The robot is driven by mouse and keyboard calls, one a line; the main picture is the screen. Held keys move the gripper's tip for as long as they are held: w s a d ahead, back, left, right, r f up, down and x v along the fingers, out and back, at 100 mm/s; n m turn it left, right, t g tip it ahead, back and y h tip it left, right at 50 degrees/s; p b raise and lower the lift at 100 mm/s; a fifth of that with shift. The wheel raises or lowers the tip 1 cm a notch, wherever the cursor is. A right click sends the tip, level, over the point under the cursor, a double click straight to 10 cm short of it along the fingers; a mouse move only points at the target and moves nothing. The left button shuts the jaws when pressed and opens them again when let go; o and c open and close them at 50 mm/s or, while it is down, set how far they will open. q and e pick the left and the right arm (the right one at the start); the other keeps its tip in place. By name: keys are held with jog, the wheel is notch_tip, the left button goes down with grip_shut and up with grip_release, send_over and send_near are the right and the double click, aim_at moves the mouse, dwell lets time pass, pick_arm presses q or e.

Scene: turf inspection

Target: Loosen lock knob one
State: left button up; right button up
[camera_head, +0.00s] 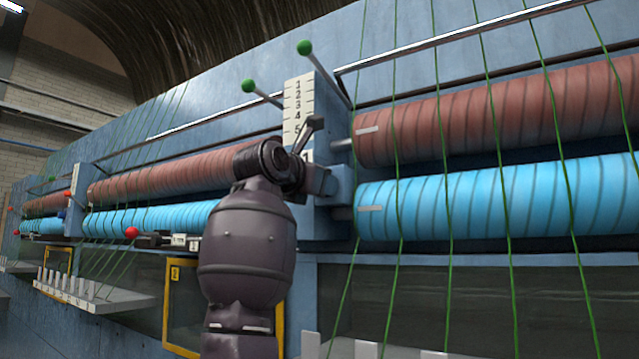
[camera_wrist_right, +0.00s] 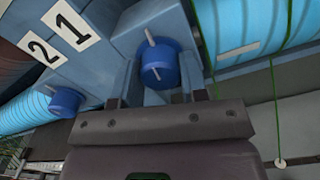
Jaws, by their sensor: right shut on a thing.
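In the right wrist view, lock knob one (camera_wrist_right: 160,62) is a round blue knob with a pale bar across its face, on a blue block beside the number plate "1" (camera_wrist_right: 72,31). My right gripper (camera_wrist_right: 160,86) has one finger on each side of this knob and is shut on it. In the head view my right gripper (camera_head: 318,178) is at the blue housing just below the "1" plate (camera_head: 307,156), and my own wrist hides the knob there. A second blue knob (camera_wrist_right: 66,102) is at the lower left in the wrist view, below the "2" plate (camera_wrist_right: 38,49). My left gripper is not in view.
Red-brown rollers (camera_head: 500,112) lie above bright blue rollers (camera_head: 500,198), with green cords in front. A red ball-ended handle (camera_head: 131,231) and a yellow frame (camera_head: 181,310) are to the left.

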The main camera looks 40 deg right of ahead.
jog(key=m+b, duration=0.1)
jog(key=m, duration=0.8)
jog(key=m+b, duration=0.1)
jog(key=m, duration=0.8)
jog(key=shift+w+f+b, duration=0.1)
jog(key=shift+f+b, duration=0.1)
jog(key=shift+b, duration=0.15)
jog(key=m+b, duration=0.1)
jog(key=m, duration=0.2)
jog(key=shift+m, duration=0.4)
jog(key=m+b, duration=0.1)
jog(key=m, duration=0.3)
jog(key=shift+f+b, duration=0.1)
jog(key=shift+b, duration=0.25)
jog(key=shift+m+b, duration=0.35)
jog(key=shift+m, duration=1.05)
